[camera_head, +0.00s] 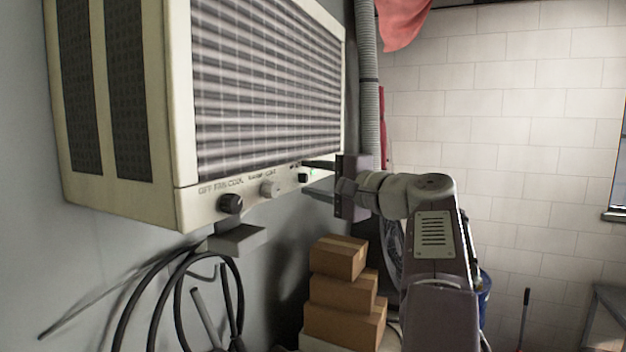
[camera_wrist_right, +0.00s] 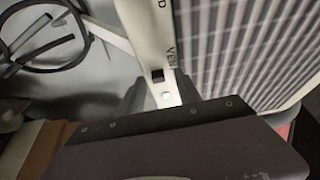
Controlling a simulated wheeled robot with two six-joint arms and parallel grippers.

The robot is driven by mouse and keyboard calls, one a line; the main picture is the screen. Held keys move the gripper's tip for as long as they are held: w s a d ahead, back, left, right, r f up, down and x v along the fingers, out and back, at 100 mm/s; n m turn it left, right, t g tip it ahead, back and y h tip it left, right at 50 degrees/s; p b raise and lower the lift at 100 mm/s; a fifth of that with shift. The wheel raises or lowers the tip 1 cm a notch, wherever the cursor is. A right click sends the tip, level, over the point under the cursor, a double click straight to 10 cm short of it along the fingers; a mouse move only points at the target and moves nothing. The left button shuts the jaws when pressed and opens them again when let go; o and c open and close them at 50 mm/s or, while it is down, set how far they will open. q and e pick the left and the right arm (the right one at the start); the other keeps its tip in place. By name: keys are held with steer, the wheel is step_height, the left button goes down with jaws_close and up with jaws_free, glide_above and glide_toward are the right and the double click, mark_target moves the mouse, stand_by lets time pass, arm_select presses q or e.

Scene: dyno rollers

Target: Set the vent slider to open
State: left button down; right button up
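A cream wall-mounted air unit (camera_head: 160,60) has a control strip along its lower front edge. The small black vent slider (camera_head: 303,178) is at the strip's right end, with a bright greenish spot beside it. In the right wrist view the black slider (camera_wrist_right: 158,76) lies beside the partly visible "VEN" lettering. My right gripper (camera_head: 312,179) is open at the strip's right end, one finger above the other. In the wrist view its fingers (camera_wrist_right: 162,92) stand apart on either side of the strip near the slider; contact cannot be told. My left gripper is not in view.
A black knob (camera_head: 231,204) and a grey knob (camera_head: 270,188) sit left of the slider. A grey bracket (camera_head: 237,239) is below the unit. Black hoses (camera_head: 180,300) hang on the wall. Stacked cardboard boxes (camera_head: 341,292) stand below. A grey corrugated duct (camera_head: 368,80) runs behind.

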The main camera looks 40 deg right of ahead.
arm_select(q)
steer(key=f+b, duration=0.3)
steer(key=b, duration=0.1)
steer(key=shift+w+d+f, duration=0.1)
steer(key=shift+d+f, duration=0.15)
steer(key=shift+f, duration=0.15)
arm_select(e)
steer(key=s+d, duration=0.1)
steer(key=s, duration=0.7)
steer(key=shift+s+d+f, duration=0.15)
steer(key=shift+s+d, duration=0.15)
steer(key=shift+s, duration=0.1)
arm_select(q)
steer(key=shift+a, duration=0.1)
arm_select(e)
steer(key=shift+w, duration=0.1)
